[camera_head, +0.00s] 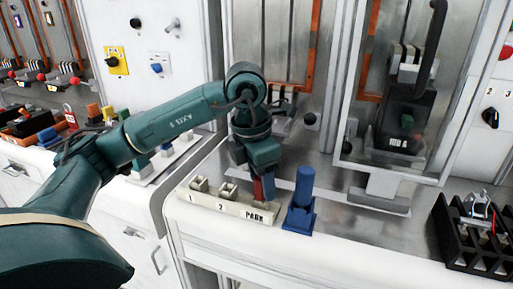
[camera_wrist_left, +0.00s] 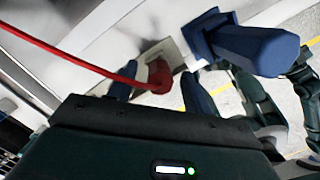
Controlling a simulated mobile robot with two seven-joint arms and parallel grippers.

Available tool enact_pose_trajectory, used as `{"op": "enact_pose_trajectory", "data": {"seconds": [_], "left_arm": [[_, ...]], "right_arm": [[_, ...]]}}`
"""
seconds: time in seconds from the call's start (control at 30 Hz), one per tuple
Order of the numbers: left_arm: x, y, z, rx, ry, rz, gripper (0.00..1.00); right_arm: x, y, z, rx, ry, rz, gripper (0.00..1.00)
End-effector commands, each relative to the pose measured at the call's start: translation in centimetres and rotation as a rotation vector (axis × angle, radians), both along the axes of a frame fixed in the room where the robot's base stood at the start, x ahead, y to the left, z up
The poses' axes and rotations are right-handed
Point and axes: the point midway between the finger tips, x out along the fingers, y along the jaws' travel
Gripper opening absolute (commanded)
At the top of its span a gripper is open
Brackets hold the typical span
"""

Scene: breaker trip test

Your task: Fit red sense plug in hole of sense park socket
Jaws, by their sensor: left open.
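The red sense plug (camera_head: 264,190) is upright at the PARK end of a beige socket strip marked 1, 2 and PARK. In the left wrist view the red plug (camera_wrist_left: 159,78) stands against the beige park socket (camera_wrist_left: 160,50), with a red cord running off left. The park socket (camera_head: 254,215) is partly covered in the head view, and I cannot tell how deep the plug sits. My left gripper (camera_head: 262,185) is open, pointing down at the plug. Its blue fingertips (camera_wrist_left: 160,92) are on either side of the plug, apart from it. My right gripper is not in view.
A blue upright holder (camera_head: 300,200) stands close right of the park socket, also large in the wrist view (camera_wrist_left: 255,48). Sockets 1 and 2 (camera_head: 228,190) are empty. A black crate (camera_head: 470,262) is at the far right. Glazed cabinets rise behind; the counter between is clear.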

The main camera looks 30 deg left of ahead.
Motion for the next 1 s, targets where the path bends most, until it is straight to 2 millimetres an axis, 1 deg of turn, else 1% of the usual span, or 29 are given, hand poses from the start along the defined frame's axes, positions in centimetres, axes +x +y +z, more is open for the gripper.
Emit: {"op": "enact_pose_trajectory", "data": {"seconds": [0.07, 0.1, 0.27, 0.4, 0.43, 0.53, 0.6, 0.7, 0.8, 1.0], "left_arm": [[0.0, 0.0, 0.0, 0.000, 0.000, 0.000, 0.50], [0.0, 0.0, 1.1, -0.001, -0.006, 0.000, 0.50], [-0.5, 0.3, 5.2, -0.002, -0.008, -0.001, 0.50], [-1.0, 0.6, 8.6, -0.001, -0.006, -0.001, 0.50], [-1.1, 0.7, 9.4, 0.002, -0.007, 0.001, 0.50], [-1.3, 0.9, 11.1, 0.000, -0.006, 0.001, 0.50], [-1.5, 0.9, 11.9, 0.001, -0.004, 0.000, 0.50], [-1.6, 1.0, 12.7, 0.000, -0.001, 0.000, 0.50], [-1.7, 1.0, 13.0, 0.000, -0.001, 0.000, 0.50], [-1.7, 1.0, 13.0, 0.000, 0.000, 0.000, 0.50]], "right_arm": [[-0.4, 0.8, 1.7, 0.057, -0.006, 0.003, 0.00], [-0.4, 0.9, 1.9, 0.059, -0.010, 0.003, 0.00], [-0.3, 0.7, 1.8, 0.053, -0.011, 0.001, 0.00], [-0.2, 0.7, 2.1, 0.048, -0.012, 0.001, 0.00], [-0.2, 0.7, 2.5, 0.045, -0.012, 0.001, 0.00], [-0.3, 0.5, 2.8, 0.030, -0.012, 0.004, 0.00], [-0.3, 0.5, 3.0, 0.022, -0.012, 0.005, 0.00], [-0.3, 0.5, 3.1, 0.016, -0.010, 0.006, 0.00], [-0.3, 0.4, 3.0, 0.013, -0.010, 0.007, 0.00], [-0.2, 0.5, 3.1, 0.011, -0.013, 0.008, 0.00]]}}
